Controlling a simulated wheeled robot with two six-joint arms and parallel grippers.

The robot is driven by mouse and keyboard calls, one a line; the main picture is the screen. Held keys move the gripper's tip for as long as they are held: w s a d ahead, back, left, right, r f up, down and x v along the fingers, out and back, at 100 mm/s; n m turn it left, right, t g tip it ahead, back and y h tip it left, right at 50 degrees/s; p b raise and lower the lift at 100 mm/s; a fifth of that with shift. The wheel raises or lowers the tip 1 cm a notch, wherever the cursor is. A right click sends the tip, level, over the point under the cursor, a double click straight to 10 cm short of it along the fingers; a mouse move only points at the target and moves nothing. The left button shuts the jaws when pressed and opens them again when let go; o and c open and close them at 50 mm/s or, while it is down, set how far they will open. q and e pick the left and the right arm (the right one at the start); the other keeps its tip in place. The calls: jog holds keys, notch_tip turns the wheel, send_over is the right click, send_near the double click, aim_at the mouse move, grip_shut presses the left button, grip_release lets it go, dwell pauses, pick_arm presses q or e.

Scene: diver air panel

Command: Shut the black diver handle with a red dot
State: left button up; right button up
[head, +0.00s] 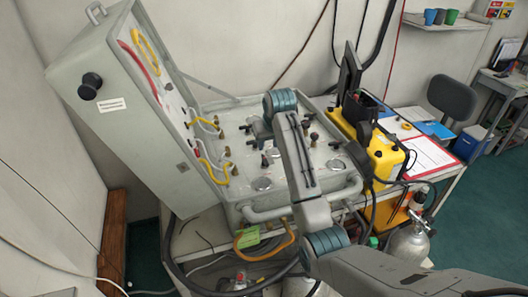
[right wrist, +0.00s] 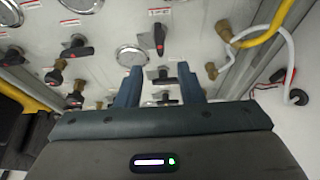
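The grey panel (head: 225,112) lies in the open case and carries several small black handles and round gauges. My right gripper (head: 262,130) is over the panel in the head view. In the right wrist view, my right gripper (right wrist: 160,69) has its two blue fingers apart. A black handle (right wrist: 164,77) shows between the fingers, and I cannot tell whether they touch it. Another black handle (right wrist: 158,38) is farther up, beyond the fingertips. My left gripper is not in view.
The raised lid (head: 130,110) with yellow and red hoses stands left of the panel. A yellow case (head: 375,150) stands close on the right. A grey tube rail (head: 300,203) runs along the panel's front. A gas cylinder (head: 408,245) stands at the lower right.

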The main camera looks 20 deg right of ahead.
aim_at(265, 159)
jog(key=x, duration=0.1)
jog(key=p+x, duration=0.2)
jog(key=x, duration=0.1)
jog(key=shift+s+f, duration=0.15)
jog(key=shift+s, duration=0.1)
jog(key=x, duration=0.4)
jog(key=shift+w+p, duration=0.2)
jog(key=shift+p, duration=0.2)
jog(key=shift+s, duration=0.1)
jog(key=shift+c, duration=0.6)
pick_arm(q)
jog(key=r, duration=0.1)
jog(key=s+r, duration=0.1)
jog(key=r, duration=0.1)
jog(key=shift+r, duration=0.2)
pick_arm(e)
grip_shut()
